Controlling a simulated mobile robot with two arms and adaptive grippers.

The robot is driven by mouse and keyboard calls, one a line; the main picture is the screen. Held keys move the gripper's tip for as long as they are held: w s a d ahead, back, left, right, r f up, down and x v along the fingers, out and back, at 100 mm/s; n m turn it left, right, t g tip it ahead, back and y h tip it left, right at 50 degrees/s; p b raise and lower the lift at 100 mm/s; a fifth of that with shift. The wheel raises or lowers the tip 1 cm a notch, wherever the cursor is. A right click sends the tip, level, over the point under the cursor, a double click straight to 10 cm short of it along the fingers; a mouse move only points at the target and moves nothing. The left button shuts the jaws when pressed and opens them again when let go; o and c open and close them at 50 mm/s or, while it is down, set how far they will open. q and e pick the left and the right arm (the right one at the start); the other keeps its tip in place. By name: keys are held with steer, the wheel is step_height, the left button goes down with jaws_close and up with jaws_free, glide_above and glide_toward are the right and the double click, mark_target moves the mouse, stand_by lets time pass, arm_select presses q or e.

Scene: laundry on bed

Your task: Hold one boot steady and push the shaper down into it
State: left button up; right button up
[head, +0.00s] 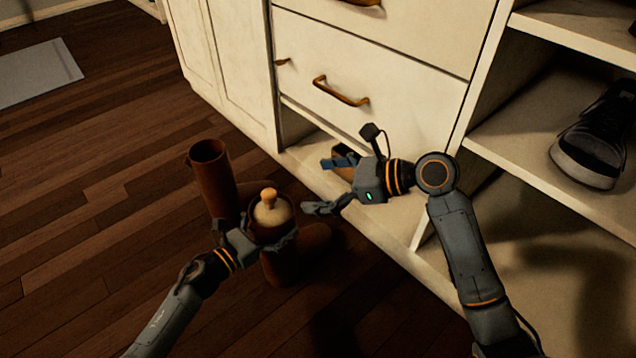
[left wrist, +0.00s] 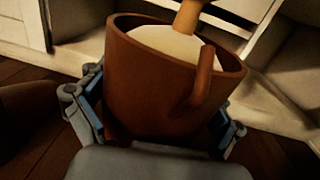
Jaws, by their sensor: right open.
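In the left wrist view the boot shaft (left wrist: 150,95) fills the middle, with the shaper (left wrist: 172,44) inside the rim. My left gripper (head: 262,243) is closed around the shaft, a finger on each side. My right gripper (head: 330,185) is open and empty, to the right of the knob and apart from it. A second brown boot (head: 211,178) stands upright behind, without a visible shaper.
A cream cabinet (head: 235,90) with drawers stands behind. A sneaker (head: 588,150) sits on the right shelf. The wooden floor (head: 100,200) at left is clear.

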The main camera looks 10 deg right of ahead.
arm_select(q)
steer(key=shift+o, duration=0.4)
steer(key=shift+s+a, duration=0.25)
steer(key=shift+a, duration=0.1)
steer(key=v, duration=1.1)
steer(key=shift+s+a, duration=0.15)
